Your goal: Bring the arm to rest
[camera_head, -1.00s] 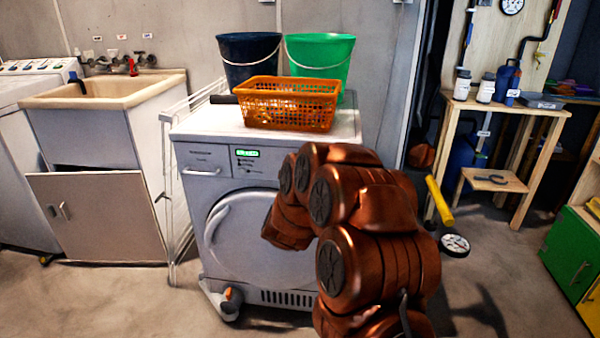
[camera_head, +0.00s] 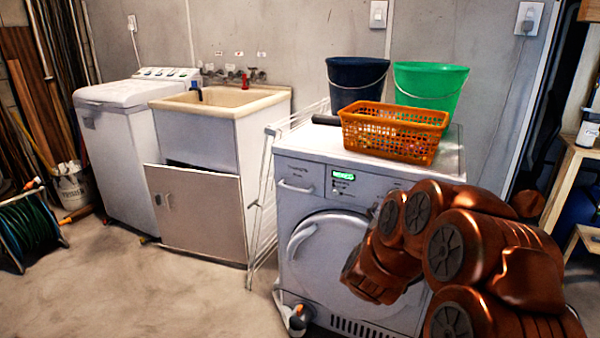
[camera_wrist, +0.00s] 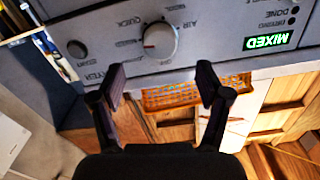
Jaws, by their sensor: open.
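My arm, in copper-brown links, is folded in front of the white front-loading machine (camera_head: 300,215) in the head view; my gripper is hidden there. In the wrist view my gripper (camera_wrist: 160,84) is open, with its two dark fingers well apart and nothing held between them. The machine's control panel (camera_wrist: 105,38) shows upside down just past the fingertips, with a round knob (camera_wrist: 160,41) and a green lit display reading MIXED (camera_wrist: 268,41). I cannot tell whether the fingers touch the panel.
An orange basket (camera_head: 390,143), a dark blue bucket (camera_head: 356,78) and a green bucket (camera_head: 430,85) stand on the machine. A white drying rack (camera_head: 262,235) and a sink (camera_head: 222,105) are left of it. The floor at front left (camera_head: 150,295) is clear.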

